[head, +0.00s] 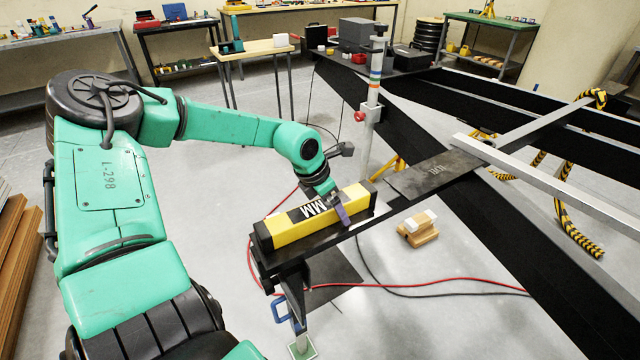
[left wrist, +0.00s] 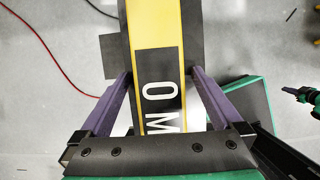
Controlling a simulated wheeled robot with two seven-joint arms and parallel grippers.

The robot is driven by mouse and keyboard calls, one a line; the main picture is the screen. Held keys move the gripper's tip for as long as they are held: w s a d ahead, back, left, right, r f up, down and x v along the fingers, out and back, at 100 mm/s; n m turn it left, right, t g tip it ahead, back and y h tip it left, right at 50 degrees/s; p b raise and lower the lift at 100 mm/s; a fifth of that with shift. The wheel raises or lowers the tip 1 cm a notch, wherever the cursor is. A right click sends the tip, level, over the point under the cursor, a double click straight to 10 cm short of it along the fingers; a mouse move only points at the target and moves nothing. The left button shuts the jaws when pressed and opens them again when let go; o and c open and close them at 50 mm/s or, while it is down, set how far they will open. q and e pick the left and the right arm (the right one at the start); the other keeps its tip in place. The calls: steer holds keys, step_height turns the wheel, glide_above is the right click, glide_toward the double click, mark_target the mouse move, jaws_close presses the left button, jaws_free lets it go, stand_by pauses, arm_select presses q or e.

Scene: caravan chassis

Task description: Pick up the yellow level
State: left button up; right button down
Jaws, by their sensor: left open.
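The yellow level (head: 290,228) is a long yellow bar with a black panel and white letters. It lies on a narrow black beam end (head: 345,233) of the chassis. My left gripper (head: 341,212) is over the level, near its middle. In the left wrist view, the level (left wrist: 158,45) runs between the two purple fingers of the left gripper (left wrist: 160,85). The fingers are spread, one on each side of it, and gaps show beside it. Whether the fingertips reach below its top face is hard to tell. My right gripper is not in view.
A dark flat plate (head: 435,173) lies on the chassis to the right of the level. An upright post (head: 371,110) with a red knob stands behind it. Wooden blocks (head: 418,230) and red and black cables lie on the floor.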

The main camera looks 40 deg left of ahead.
arm_select(q)
steer(key=shift+r, duration=0.1)
jaws_close()
